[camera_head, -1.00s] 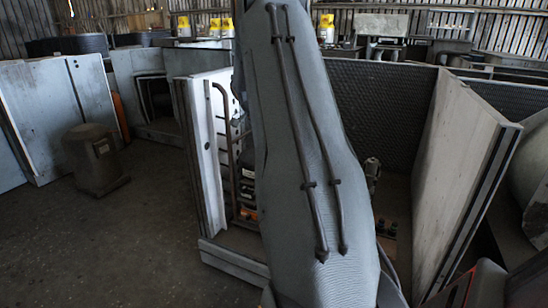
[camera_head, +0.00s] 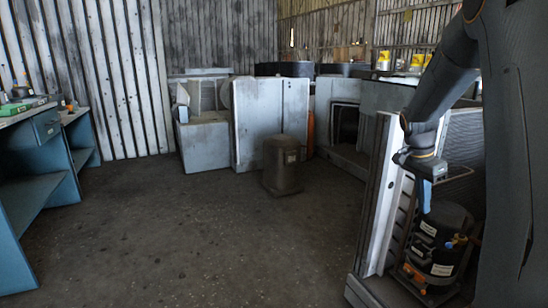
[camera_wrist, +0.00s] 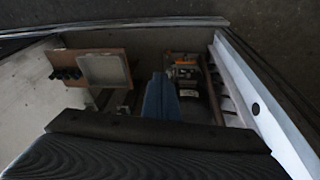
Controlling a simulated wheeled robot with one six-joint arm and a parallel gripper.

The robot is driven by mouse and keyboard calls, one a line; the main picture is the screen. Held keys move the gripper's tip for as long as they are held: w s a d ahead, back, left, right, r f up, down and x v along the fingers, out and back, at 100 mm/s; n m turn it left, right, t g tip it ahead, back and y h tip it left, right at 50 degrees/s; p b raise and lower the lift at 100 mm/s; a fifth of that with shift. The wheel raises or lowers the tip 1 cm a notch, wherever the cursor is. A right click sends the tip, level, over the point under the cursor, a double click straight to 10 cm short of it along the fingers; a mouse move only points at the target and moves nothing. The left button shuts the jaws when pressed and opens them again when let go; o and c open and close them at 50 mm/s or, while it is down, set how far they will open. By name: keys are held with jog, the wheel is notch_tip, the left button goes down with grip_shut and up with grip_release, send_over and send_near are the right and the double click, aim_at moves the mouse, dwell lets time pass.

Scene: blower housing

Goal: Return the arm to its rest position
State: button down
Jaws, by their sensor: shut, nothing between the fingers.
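My arm runs down the right side of the head view, with its upper part dark grey. My gripper (camera_head: 425,195) points down over the open-topped housing (camera_head: 378,200), just inside its left wall. In the wrist view the blue fingers of my gripper (camera_wrist: 160,102) are together with nothing between them. A black cylindrical unit (camera_head: 438,240) with labels stands in the housing below and right of the fingers. In the wrist view a brown panel with a pale square (camera_wrist: 104,70) shows inside the housing. Part of the housing is hidden by my arm.
A brown canister (camera_head: 281,165) stands on the open floor left of the housing. Grey panels (camera_head: 262,120) stand behind it. A blue workbench (camera_head: 45,160) is at the left edge.

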jog(key=s+a+r+n+y, duration=0.15)
jog(key=s+a+n, duration=0.4)
jog(key=a, duration=0.85)
jog(key=s+a+r+n, duration=0.3)
jog(key=s+a+n, duration=0.25)
jog(key=a, duration=0.75)
jog(key=s+a+f+n+y, duration=0.1)
jog(key=s+a+n, duration=0.4)
jog(key=s, duration=0.5)
jog(key=s+a+f+n+y, duration=0.1)
jog(key=s+a+n, duration=0.3)
jog(key=s+a, duration=0.45)
jog(key=d+r+m+p, duration=0.4)
jog(key=d+r+p, duration=0.6)
jog(key=p, duration=1)
jog(key=shift+d+r, duration=0.35)
jog(key=shift+r, duration=0.35)
jog(key=shift+s+h, duration=0.1)
jog(key=shift+h, duration=0.15)
